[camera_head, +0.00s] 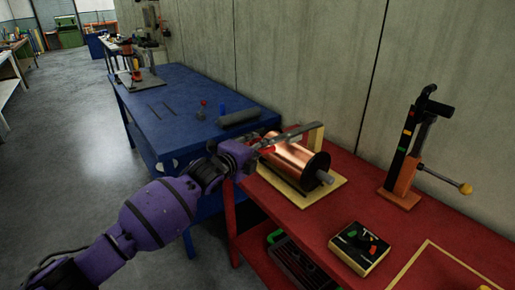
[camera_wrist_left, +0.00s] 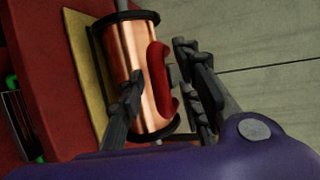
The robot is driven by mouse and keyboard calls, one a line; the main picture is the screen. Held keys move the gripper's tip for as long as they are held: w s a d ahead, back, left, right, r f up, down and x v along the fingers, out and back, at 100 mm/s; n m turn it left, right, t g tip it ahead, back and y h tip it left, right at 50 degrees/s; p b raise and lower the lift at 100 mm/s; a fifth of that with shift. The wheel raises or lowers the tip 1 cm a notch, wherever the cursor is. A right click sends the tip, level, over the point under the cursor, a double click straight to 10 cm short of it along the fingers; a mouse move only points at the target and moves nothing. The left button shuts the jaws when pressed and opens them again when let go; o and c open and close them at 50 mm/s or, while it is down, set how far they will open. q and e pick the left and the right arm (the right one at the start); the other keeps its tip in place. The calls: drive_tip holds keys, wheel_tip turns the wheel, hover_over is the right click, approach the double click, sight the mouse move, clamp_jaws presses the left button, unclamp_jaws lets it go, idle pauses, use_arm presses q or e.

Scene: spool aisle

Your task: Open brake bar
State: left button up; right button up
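A copper-wound spool (camera_head: 296,162) with dark end flanges lies on its side on a cream base (camera_head: 312,199) on the red table. A grey bar (camera_head: 291,134) shows above it by a cream post (camera_head: 315,136); I cannot clearly separate the bar from my gripper. My left gripper (camera_head: 262,147) is at the spool's upper left. In the left wrist view its fingers (camera_wrist_left: 165,98) are spread apart, with a red curved piece (camera_wrist_left: 160,78), perhaps the brake bar's handle, between them in front of the copper (camera_wrist_left: 128,50). I cannot tell whether they touch it. My right gripper is out of view.
A black and orange stand (camera_head: 403,155) with a yellow-knobbed lever and a button box (camera_head: 359,247) are on the red table (camera_head: 375,185) to the right. A blue table (camera_head: 180,100) with a grey roll (camera_head: 239,117) adjoins at left. A wall stands close behind.

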use_arm(q)
clamp_jaws()
drive_tip(key=shift+f, duration=0.1)
